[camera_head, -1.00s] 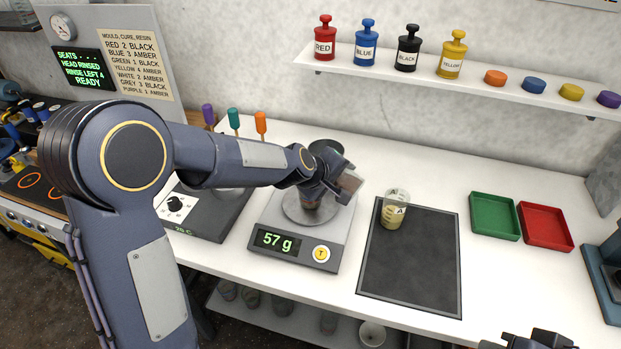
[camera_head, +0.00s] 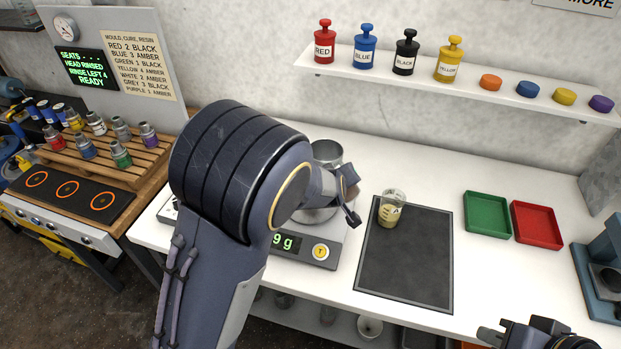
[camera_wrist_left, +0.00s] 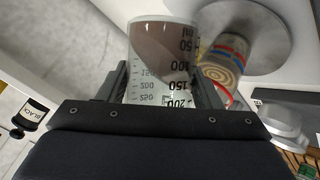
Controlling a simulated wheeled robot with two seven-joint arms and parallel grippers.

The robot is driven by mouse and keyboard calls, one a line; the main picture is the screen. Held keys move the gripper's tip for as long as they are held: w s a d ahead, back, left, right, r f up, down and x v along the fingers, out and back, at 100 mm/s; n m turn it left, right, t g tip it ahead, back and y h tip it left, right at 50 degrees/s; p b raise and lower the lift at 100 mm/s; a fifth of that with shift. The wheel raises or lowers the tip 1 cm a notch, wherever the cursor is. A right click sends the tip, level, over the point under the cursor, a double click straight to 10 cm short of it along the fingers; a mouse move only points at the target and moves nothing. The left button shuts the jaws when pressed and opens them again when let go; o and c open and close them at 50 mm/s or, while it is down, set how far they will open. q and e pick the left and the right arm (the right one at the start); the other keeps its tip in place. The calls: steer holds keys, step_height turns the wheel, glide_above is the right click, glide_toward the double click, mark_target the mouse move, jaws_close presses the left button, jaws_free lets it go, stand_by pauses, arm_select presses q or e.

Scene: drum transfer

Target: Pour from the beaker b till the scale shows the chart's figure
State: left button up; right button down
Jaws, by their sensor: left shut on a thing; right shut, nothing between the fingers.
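My left gripper (camera_wrist_left: 170,92) is shut on a clear graduated beaker (camera_wrist_left: 160,85) with grey-brown contents, tilted in the left wrist view. A striped vessel (camera_wrist_left: 222,70) is close beside its mouth, by the scale's round plate (camera_wrist_left: 240,25). I cannot read a letter on the held beaker. In the head view my left arm hides most of the scale (camera_head: 325,235); its display (camera_head: 288,243) shows only "9 g". The chart (camera_head: 140,65) lists moulds with numbers and resins. A beaker marked A (camera_head: 391,210) stands on the dark mat (camera_head: 405,265). My right gripper (camera_head: 530,335) is shut and empty.
A green tray (camera_head: 487,215) and a red tray (camera_head: 537,225) lie right of the mat. A shelf (camera_head: 470,85) holds labelled bottles and coloured discs. A grey vessel (camera_head: 327,152) shows behind my left arm. The mat's front is clear.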

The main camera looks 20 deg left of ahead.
mark_target(354, 189)
arm_select(q)
steer(key=shift+d+r, duration=0.15)
steer(key=shift+r, duration=0.3)
steer(key=shift+m+t+y, duration=0.3)
steer(key=shift+m+y, duration=0.1)
steer(key=shift+y, duration=0.3)
steer(key=f, duration=0.1)
steer(key=f+b, duration=0.1)
steer(key=f, duration=0.3)
steer(key=shift+s+d+f+b, duration=0.15)
steer(key=shift+d+f+b, duration=0.05)
steer(key=shift+d+b, duration=0.2)
steer(key=shift+s+d+f+m+y+p, duration=0.15)
steer(key=shift+d+m+y+p, duration=0.2)
steer(key=shift+p, duration=0.5)
steer(key=shift+d+f+t+y, duration=0.35)
steer(key=shift+f+t, duration=0.05)
steer(key=shift+s+d+f+m+t+y, duration=0.15)
steer(key=shift+d+f+m+t+y, duration=0.1)
steer(key=shift+d+m+t+y, duration=0.25)
steer(key=shift+s+d+f+m+t+y, duration=0.15)
steer(key=shift+d+f+m+t+y, duration=0.1)
steer(key=shift+m+y, duration=0.35)
steer(key=shift+d, duration=0.1)
steer(key=shift+r, duration=3.05)
